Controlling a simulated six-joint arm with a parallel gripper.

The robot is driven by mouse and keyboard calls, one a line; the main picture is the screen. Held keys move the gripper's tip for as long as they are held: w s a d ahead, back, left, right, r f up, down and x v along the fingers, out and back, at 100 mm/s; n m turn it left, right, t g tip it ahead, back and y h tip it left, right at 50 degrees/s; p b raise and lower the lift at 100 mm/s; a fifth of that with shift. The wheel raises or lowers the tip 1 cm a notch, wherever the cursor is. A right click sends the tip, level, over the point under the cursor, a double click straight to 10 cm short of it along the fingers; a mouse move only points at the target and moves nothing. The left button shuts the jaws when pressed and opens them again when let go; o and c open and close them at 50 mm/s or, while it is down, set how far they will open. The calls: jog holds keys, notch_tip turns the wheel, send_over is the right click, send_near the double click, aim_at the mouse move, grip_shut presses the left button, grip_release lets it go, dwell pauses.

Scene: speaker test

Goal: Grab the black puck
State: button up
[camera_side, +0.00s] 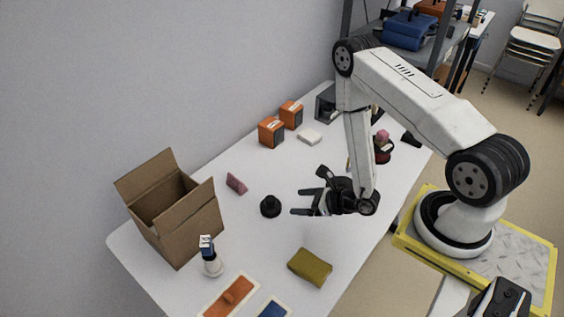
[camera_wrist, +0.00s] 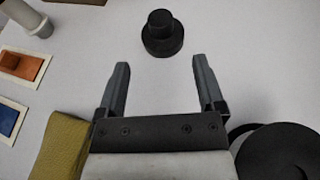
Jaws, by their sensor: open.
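The black puck (camera_side: 270,206) is round with a smaller raised knob on top. It sits flat on the white table, right of the cardboard box in the side view. In the wrist view the puck (camera_wrist: 162,36) is near the top centre, beyond my fingertips. My gripper (camera_side: 303,200) is just right of the puck in the side view, apart from it. In the wrist view my gripper (camera_wrist: 162,76) has its two fingers spread wide with nothing between them.
An open cardboard box (camera_side: 183,222), a pink block (camera_side: 236,184), an olive sponge (camera_side: 310,267), a white bottle (camera_side: 212,264) and an orange tray piece (camera_side: 229,297) surround the puck. Orange boxes (camera_side: 271,132) stand farther back. Bare table lies around the puck.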

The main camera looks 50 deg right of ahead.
aim_at(276, 201)
jog(key=shift+x, duration=1.3)
jog(key=shift+x, duration=2.6)
jog(key=shift+r, duration=0.1)
grip_shut()
